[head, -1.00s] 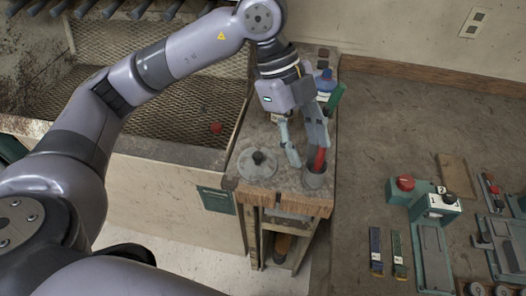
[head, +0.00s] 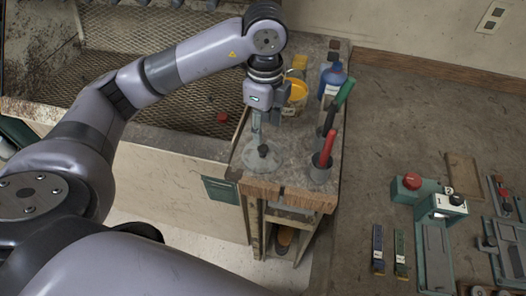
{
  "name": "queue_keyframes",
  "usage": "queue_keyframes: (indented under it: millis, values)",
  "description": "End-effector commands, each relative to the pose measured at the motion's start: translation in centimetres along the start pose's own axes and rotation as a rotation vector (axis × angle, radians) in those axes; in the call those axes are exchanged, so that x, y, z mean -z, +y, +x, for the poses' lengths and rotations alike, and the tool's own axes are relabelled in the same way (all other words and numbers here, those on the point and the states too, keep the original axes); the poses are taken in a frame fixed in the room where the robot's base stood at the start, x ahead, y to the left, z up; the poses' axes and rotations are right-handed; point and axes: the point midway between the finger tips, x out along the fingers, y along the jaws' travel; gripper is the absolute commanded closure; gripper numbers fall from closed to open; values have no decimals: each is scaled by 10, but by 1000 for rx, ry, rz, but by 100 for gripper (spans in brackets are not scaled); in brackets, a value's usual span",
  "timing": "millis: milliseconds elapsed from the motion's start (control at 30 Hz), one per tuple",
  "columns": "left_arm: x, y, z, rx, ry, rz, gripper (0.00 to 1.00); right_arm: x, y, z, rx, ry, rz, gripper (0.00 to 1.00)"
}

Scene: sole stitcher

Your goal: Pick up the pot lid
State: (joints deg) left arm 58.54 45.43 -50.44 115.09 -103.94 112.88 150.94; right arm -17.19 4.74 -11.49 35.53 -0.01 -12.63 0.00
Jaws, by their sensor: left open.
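The pot lid (head: 249,164) is a round, glassy grey disc with a black knob (head: 263,151). It lies flat near the front edge of the small wooden stand. My left gripper (head: 262,134) is just above the lid and points down at the knob. Its jaws are open and empty. One finger shows clearly, coming down close to the knob; the other is hard to make out. I cannot tell whether a finger touches the knob. My right gripper is not in view.
Behind are a blue bottle (head: 332,80) and a yellow container (head: 297,92). A mesh-lined bin with a red knob (head: 223,118) lies left. The workbench (head: 400,130) right holds switch boxes.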

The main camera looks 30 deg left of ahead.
Motion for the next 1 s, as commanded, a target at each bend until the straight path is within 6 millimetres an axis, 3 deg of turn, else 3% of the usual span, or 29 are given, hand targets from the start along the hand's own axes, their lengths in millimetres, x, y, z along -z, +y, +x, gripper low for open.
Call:
queue_keyframes:
  millis: [100,367,633,933,1000]
  values:
    - [0,0,16,-2,-1,-1,55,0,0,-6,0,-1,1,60]
    - [-1,3,34,-3,-1,1,55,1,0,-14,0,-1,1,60]
    - [-2,6,72,-2,0,0,55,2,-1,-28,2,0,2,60]
    - [-2,6,78,2,1,1,55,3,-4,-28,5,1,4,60]
    - [-2,6,78,2,1,1,59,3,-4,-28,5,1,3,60]
